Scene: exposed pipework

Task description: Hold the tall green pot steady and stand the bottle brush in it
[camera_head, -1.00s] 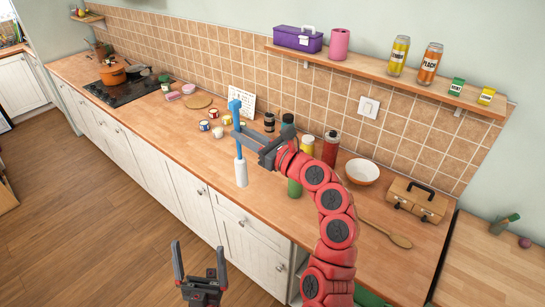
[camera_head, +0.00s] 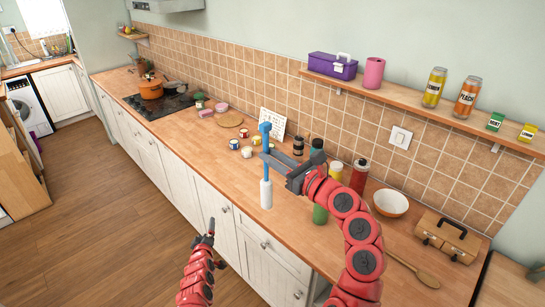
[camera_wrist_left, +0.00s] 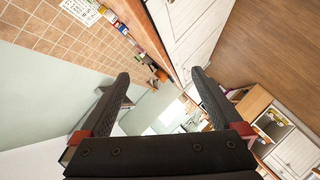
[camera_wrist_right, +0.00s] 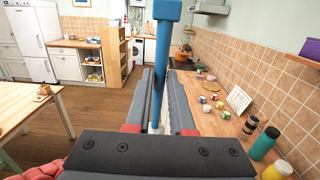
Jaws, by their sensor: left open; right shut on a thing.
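The bottle brush (camera_head: 266,193), with a blue handle and white head, hangs upright above the counter's front edge, head down. My right gripper (camera_head: 268,154) is shut on its blue handle. In the right wrist view the handle (camera_wrist_right: 162,60) stands between the fingers.
Small tins (camera_head: 246,147), a black grinder (camera_head: 298,145), a red bottle (camera_head: 359,176) and a white-orange bowl (camera_head: 390,203) stand on the counter. A wooden spoon (camera_head: 415,270) and toolbox-like case (camera_head: 446,236) lie right. A wall shelf (camera_head: 400,105) holds cans.

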